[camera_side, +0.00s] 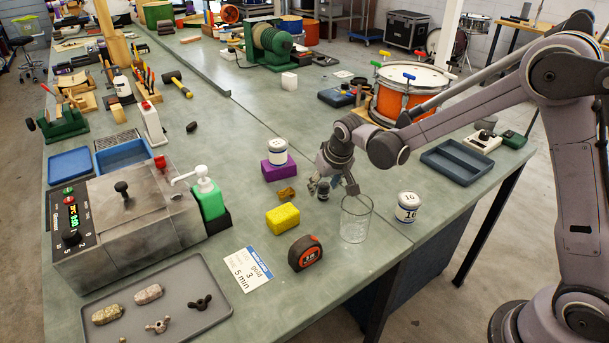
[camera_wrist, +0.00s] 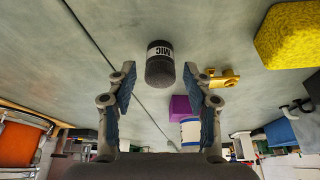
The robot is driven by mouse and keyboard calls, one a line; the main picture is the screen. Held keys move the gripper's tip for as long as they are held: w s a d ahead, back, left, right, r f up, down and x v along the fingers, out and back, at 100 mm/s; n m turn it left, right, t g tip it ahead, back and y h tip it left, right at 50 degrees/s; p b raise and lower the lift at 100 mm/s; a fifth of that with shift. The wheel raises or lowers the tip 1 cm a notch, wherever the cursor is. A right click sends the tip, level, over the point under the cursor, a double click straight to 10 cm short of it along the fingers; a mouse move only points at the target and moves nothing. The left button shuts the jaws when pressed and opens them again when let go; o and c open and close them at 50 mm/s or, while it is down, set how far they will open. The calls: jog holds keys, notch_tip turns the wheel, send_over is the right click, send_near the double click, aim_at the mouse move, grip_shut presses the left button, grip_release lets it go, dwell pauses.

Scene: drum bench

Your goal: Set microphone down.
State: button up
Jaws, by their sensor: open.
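The microphone (camera_wrist: 159,66) is a dark grey, rounded piece with a white band reading MIC. In the wrist view it appears on the green-grey bench, beyond and between my fingertips, with gaps on both sides. In the side view it is a small dark shape (camera_side: 323,190) beside my fingers, partly hidden by them. My gripper (camera_wrist: 159,72) is open and empty, its two blue-padded fingers spread apart. In the side view my gripper (camera_side: 335,186) points down low over the bench, left of the clear glass jar (camera_side: 356,222). I cannot tell whether a finger touches the microphone.
A tape measure (camera_side: 305,253) is in front. A tin marked 16 (camera_side: 408,207) stands right of the jar.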

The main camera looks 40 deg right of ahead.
jog(key=d+v, duration=0.1)
jog(key=v, duration=1)
jog(key=shift+n+t, duration=0.5)
jog(key=s+r, duration=0.1)
jog(key=s, duration=0.2)
jog(key=s+r, duration=0.1)
jog(key=s, duration=0.2)
jog(key=s+d+r, duration=0.1)
jog(key=s+r, duration=0.1)
jog(key=s, duration=0.1)
jog(key=shift+s, duration=0.35)
jog(key=s+d+f+n+t, duration=0.1)
jog(key=s+f, duration=0.1)
jog(key=s, duration=0.8)
jog(key=shift+s+t+y, duration=0.3)
jog(key=shift+y, duration=0.1)
jog(key=shift+d, duration=0.1)
